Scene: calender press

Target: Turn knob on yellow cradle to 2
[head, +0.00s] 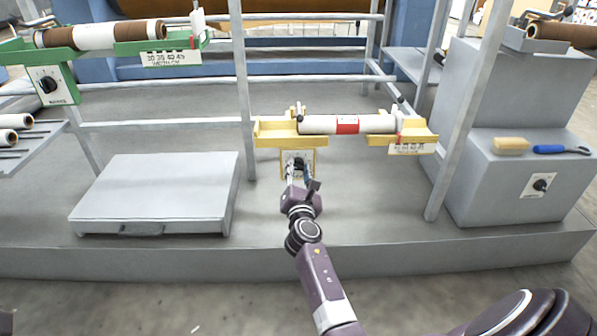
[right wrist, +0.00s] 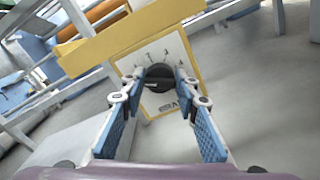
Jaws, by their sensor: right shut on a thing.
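The yellow cradle (head: 277,132) stands in the middle of the head view and bears a white roll (head: 375,124) with a red label. Below its left end hangs a white dial plate in a yellow frame, with a black knob (head: 298,163). The right wrist view shows the knob (right wrist: 160,77) up close, the plate (right wrist: 177,50) tilted and its marks too small to read surely. My right gripper (head: 299,174) is at the plate. Its blue-padded fingers (right wrist: 156,88) are on either side of the knob, shut on it. My left gripper is not in view.
A green cradle (head: 62,48) with its own knob (head: 48,85) stands at upper left. Grey rails and posts (head: 243,90) surround the yellow cradle. A grey box (head: 155,190) lies left. A grey cabinet (head: 490,185) at right bears a brush, a blue-handled tool and another knob (head: 541,185).

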